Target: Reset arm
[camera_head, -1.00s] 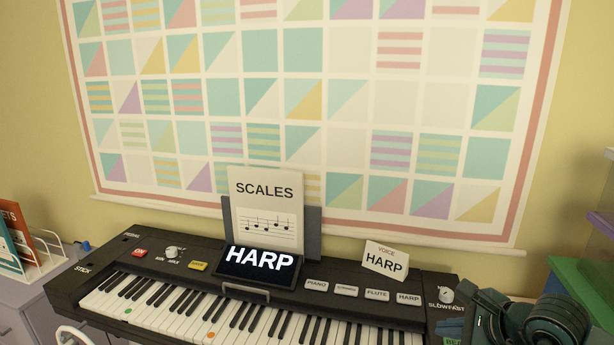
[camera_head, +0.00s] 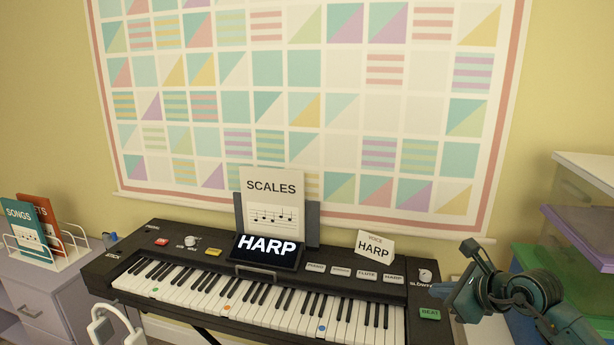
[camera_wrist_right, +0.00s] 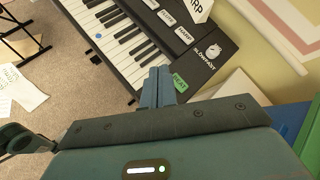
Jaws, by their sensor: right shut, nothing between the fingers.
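My right gripper (camera_head: 452,297) is in the head view at the right end of the black keyboard (camera_head: 210,295). Its dark teal arm comes in from the lower right. In the right wrist view its two fingers (camera_wrist_right: 157,85) are together with nothing between them. They appear close to the keyboard's right end, beside the green button (camera_wrist_right: 179,82); whether they touch it I cannot tell. The keyboard's screen (camera_head: 267,250) reads HARP.
Books in a white rack (camera_head: 75,245) are at left. Stacked bins (camera_head: 580,235) are at right.

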